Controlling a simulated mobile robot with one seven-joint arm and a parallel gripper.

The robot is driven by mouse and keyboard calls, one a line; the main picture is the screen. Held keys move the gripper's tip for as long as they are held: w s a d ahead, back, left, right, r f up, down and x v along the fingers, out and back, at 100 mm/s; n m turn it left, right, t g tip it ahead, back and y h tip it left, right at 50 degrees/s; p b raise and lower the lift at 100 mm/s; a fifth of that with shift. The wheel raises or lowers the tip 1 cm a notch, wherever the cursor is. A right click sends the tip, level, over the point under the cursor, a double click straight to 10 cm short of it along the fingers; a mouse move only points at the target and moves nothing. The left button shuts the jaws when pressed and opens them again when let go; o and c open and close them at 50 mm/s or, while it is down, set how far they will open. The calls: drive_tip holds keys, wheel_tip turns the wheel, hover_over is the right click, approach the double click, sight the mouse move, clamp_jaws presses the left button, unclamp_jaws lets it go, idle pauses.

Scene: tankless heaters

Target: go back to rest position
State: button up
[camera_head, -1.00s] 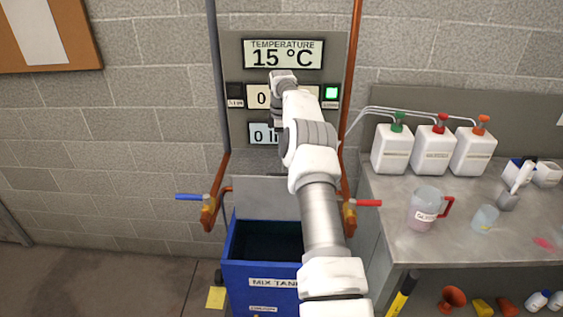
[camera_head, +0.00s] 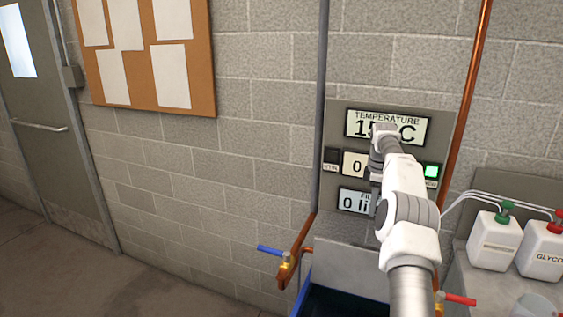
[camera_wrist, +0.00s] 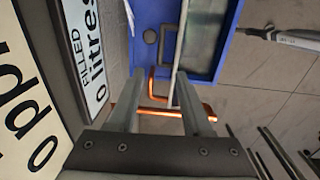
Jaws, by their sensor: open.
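My arm reaches up in front of the grey control panel (camera_head: 347,118) in the head view. My gripper (camera_wrist: 159,78) shows in the wrist view with its two fingers apart and nothing between them. In the head view the gripper is mostly hidden by my wrist. The panel's temperature display (camera_head: 422,132) is partly covered by my arm. The "FILLED 0 litres" display (camera_wrist: 88,50) is close to the left of my gripper in the wrist view.
A copper pipe (camera_wrist: 160,112) shows past my fingers, with the blue tank (camera_wrist: 226,40) beyond. A blue-handled valve (camera_head: 285,262) and a red-handled valve (camera_head: 440,300) flank the tank. White jugs (camera_head: 494,243) stand at right. The floor at left is clear.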

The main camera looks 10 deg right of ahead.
drive_tip(key=s+a+r+m+t, duration=0.1)
drive_tip(key=s+a+r, duration=0.3)
drive_tip(key=a+r, duration=0.3)
drive_tip(key=s+a+r+m+t+h, duration=0.1)
drive_tip(key=s+a+r+m, duration=0.1)
drive_tip(key=s+a+r, duration=0.35)
drive_tip(key=s+a+r+m, duration=0.1)
drive_tip(key=s+a+r, duration=0.2)
drive_tip(key=a+r, duration=0.5)
drive_tip(key=s+a+m+t, duration=0.25)
drive_tip(key=s+a, duration=0.35)
drive_tip(key=s, duration=0.6)
drive_tip(key=s+a+f+m, duration=0.2)
drive_tip(key=s+f, duration=0.1)
drive_tip(key=s, duration=0.4)
drive_tip(key=s+a+f+m+y, duration=0.1)
drive_tip(key=s+f, duration=0.3)
drive_tip(key=s, duration=0.4)
drive_tip(key=shift+s+a+f+m+t, duration=0.2)
drive_tip(key=shift+a+m+t, duration=0.15)
drive_tip(key=shift+m, duration=0.5)
